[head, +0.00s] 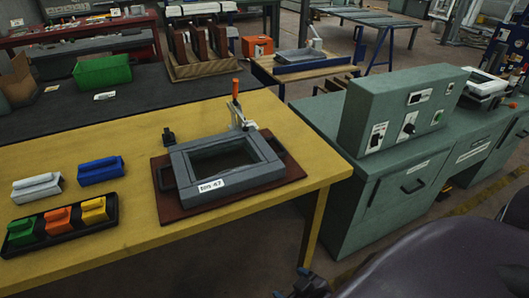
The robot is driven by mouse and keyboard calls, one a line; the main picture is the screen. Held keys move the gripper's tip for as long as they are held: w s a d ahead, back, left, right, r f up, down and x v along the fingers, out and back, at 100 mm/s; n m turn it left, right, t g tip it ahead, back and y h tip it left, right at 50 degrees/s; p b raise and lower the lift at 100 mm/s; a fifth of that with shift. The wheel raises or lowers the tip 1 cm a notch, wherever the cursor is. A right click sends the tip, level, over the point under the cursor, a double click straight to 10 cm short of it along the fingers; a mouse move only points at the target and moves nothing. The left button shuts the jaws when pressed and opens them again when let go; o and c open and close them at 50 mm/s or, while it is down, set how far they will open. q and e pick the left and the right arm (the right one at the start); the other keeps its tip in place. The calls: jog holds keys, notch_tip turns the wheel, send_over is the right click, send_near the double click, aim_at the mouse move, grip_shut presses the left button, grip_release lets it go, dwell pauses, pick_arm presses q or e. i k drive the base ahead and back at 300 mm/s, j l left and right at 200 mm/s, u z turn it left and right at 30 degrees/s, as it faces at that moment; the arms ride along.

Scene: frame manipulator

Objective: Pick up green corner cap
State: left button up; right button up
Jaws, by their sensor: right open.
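The green corner cap (23,230) sits at the left end of a black tray (72,239), at the front left of the yellow table. An orange cap (58,221) and a yellow cap (94,211) sit beside it in the same tray. My right gripper (299,283) is only partly in view at the bottom edge, in front of the table. It is open, well to the right of the green cap and apart from it. My left gripper is not in view.
A white block (37,187) and a blue block (101,171) lie behind the tray. A grey frame (184,177) with a clamp rests on a brown board (183,214) to the right. A green control box (398,110) stands on the cabinet further right.

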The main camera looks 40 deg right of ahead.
aim_at(21, 230)
jog(key=z, duration=0.85)
jog(key=j+u, duration=0.1)
jog(key=u, duration=0.35)
jog(key=i+u, duration=0.1)
jog(key=u, duration=0.35)
jog(key=i+j+u, duration=0.1)
jog(key=u, duration=0.35)
